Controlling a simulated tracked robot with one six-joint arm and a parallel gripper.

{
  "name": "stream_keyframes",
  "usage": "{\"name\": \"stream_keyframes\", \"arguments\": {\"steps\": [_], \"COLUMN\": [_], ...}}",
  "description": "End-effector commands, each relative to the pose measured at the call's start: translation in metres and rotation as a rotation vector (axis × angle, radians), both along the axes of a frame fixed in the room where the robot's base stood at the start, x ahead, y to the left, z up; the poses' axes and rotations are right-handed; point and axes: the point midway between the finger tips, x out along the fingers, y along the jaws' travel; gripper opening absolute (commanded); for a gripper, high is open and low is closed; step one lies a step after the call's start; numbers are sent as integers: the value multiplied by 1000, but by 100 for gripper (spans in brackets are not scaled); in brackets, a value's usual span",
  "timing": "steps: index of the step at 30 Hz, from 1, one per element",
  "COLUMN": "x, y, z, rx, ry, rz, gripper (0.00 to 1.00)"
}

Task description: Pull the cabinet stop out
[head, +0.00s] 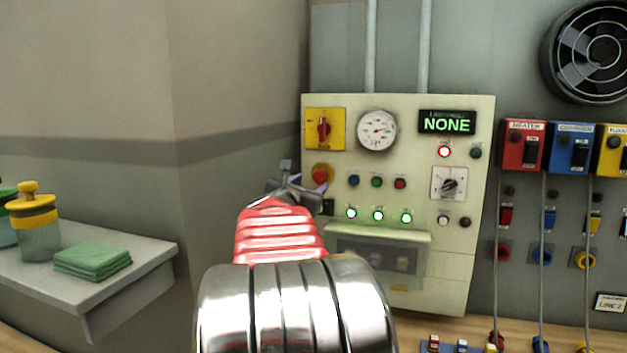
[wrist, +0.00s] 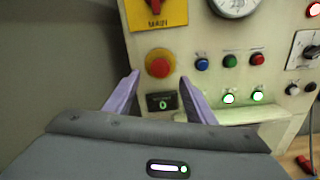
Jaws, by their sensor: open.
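The cabinet stop is a red mushroom button on a yellow round base (head: 320,174), at the left side of the cream control cabinet (head: 399,300). In the wrist view the stop (wrist: 159,64) sits just beyond and slightly above the gap between my fingertips. My gripper (head: 296,183) is open and empty. Its two purple fingers (wrist: 160,78) point at the panel, one to each side below the stop, and do not visibly touch it. A small dark counter showing a green 0 (wrist: 163,102) is under the stop, between the fingers.
A yellow plate with a red rotary switch (head: 325,129) is above the stop. Small coloured buttons (head: 376,181) and lit green lamps (head: 378,215) are to its right. A display (head: 447,123) reads NONE. A shelf with a green cloth (head: 93,260) stands at left.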

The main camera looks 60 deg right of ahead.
Motion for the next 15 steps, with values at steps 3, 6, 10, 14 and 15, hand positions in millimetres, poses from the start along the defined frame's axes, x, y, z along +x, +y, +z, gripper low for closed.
{"name": "stream_keyframes", "arguments": {"steps": [3,6,10,14,15], "x": [2,4,6,8,8], "y": [-16,-29,-44,-55,-57], "z": [0,-1,-1,0,0], "rx": [1,1,1,0,-1], "ry": [0,0,0,0,-1], "rz": [-2,-2,-2,-1,-1], "gripper": [50,50,50,50,50]}}
